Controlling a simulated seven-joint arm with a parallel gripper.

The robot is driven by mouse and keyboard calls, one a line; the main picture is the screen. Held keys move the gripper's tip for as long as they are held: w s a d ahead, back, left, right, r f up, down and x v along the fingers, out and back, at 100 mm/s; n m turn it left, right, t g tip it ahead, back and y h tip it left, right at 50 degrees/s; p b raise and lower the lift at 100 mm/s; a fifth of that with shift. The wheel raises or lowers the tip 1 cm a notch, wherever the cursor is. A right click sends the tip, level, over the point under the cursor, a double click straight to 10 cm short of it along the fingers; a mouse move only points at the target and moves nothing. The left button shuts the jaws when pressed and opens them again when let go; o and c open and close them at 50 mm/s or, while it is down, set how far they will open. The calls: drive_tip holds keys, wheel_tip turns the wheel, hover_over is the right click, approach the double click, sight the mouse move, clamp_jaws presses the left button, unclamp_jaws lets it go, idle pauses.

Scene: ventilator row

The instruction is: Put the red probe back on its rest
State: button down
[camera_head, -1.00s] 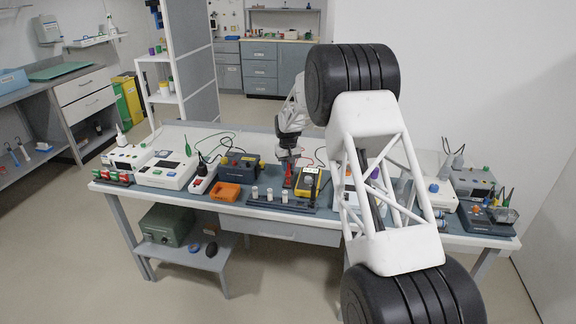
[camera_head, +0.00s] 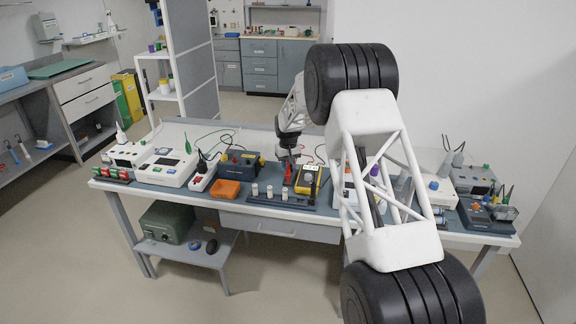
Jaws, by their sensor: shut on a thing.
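The red probe (camera_head: 288,174) stands roughly upright over the middle of the bench, left of a yellow meter (camera_head: 308,180). My gripper (camera_head: 287,160) is above it, shut on its upper end. The fingers are small and dark here, so the exact hold is hard to see. The probe's lower end is near a dark rack; I cannot tell whether it touches anything. I cannot make out the probe's rest for certain.
The dark rack (camera_head: 262,200) with several pale cylinders lies at the bench front. An orange tray (camera_head: 226,189) and a dark blue box (camera_head: 241,163) stand to the left. My arm hides part of the bench on the right. Thin leads run behind the probe.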

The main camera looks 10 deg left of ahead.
drive_tip(key=c, duration=0.9)
unclamp_jaws()
drive_tip(key=shift+r, duration=3.9)
